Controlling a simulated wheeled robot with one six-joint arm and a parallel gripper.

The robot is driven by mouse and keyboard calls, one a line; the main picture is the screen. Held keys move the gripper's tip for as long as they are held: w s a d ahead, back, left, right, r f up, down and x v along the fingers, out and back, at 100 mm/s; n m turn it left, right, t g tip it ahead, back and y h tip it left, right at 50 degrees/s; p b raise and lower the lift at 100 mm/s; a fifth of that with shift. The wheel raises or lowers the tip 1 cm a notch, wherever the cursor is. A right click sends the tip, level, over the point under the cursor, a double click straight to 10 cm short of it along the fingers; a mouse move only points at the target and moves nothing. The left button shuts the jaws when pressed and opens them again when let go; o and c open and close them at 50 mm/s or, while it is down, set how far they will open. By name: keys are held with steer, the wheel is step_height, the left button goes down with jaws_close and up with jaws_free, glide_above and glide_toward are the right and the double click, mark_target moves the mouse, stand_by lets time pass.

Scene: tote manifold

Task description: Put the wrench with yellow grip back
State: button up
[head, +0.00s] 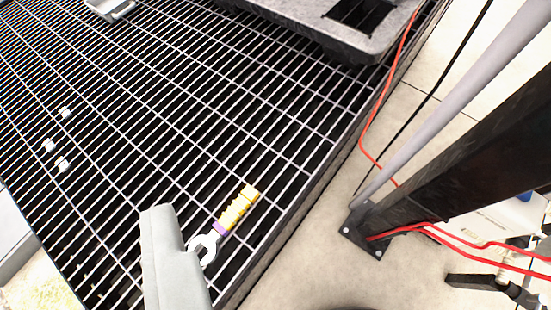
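The wrench with yellow grip (238,208) lies on the black metal grating near its right edge. It has a purple band and a silver open-ended jaw that points down-left. A grey, blunt-ended part, which looks like my gripper (172,255), reaches in from the bottom edge just left of the wrench's jaw. It overlaps or nearly touches the jaw in the picture; I cannot tell whether they touch. Only one such part shows, so its opening cannot be judged. The wrench's place of return cannot be made out.
A grey tray-like panel (375,48) with a cut-out sits at the grating's top right. Small white pieces (62,164) lie on the left, and a metal part (110,8) at the top. A dark post (460,150) with red cables stands right of the grating. The grating's middle is clear.

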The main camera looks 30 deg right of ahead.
steer(key=s+r+n+t, duration=0.4)
steer(key=s+r+t, duration=0.1)
steer(key=s+r, duration=0.6)
steer(key=shift+s+a, duration=0.35)
steer(key=shift+s, duration=0.85)
